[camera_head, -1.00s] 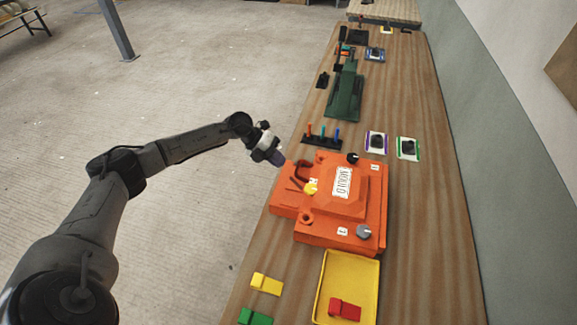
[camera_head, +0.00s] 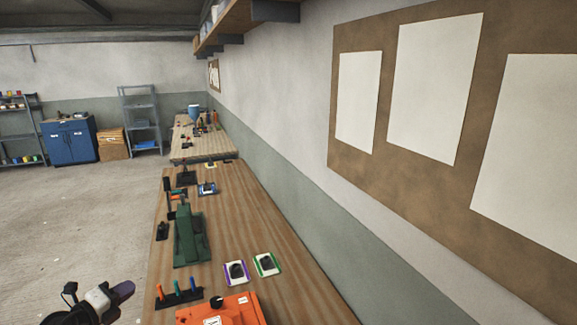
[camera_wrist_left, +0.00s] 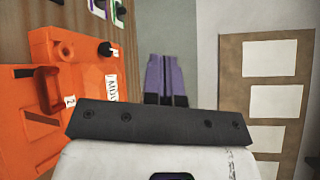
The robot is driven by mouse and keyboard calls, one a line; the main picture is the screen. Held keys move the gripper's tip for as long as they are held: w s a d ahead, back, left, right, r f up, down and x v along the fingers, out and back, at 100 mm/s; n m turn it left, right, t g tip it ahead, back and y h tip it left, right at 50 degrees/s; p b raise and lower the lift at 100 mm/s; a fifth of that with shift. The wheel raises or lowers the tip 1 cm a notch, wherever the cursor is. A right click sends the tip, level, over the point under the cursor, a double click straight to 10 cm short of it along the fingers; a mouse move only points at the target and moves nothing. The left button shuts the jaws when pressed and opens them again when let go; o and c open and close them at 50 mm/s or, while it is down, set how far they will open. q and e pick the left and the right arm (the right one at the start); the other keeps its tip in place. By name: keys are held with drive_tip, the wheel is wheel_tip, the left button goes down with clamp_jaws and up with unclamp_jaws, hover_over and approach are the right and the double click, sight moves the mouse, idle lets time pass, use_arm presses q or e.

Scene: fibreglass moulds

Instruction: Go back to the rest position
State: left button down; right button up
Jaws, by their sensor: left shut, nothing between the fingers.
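My left gripper (camera_head: 121,292) is at the lower left of the head view, just left of the bench's edge. Its purple fingers are closed together with nothing between them, as the left wrist view (camera_wrist_left: 166,78) also shows. The orange mould (camera_head: 225,313) lies on the bench to its right, mostly cut off by the bottom of the head view. In the left wrist view the mould (camera_wrist_left: 58,65) fills the left side, apart from the fingers. My right gripper is in neither view.
A wall with a brown board (camera_head: 385,165) closes off the right. The floor (camera_head: 75,215) left of the bench is open.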

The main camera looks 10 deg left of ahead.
use_arm(q)
wheel_tip(320, 180, up, 10)
drive_tip(key=s+d+f+n+t+y, duration=0.1)
drive_tip(key=s+d+n+t+y, duration=0.1)
drive_tip(key=n+y, duration=1.05)
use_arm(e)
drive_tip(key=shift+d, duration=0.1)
use_arm(q)
drive_tip(key=s+d+f+n+g+h, duration=0.8)
drive_tip(key=s+d+f, duration=0.95)
drive_tip(key=d, duration=0.45)
drive_tip(key=s+d+f+g, duration=0.2)
drive_tip(key=s+f, duration=0.2)
drive_tip(key=s, duration=0.2)
drive_tip(key=s+d+f+n+g+h, duration=0.1)
drive_tip(key=s+d+f+g, duration=0.1)
drive_tip(key=s+f, duration=0.2)
drive_tip(key=s+d+f+n+g, duration=0.1)
drive_tip(key=s+f, duration=0.4)
drive_tip(key=s, duration=0.5)
drive_tip(key=shift+d+n+g, duration=0.25)
drive_tip(key=shift+d+g, duration=0.45)
drive_tip(key=shift+d, duration=0.15)
wheel_tip(320, 180, up, 24)
drive_tip(key=p, duration=2.4)
drive_tip(key=shift+s, duration=0.2)
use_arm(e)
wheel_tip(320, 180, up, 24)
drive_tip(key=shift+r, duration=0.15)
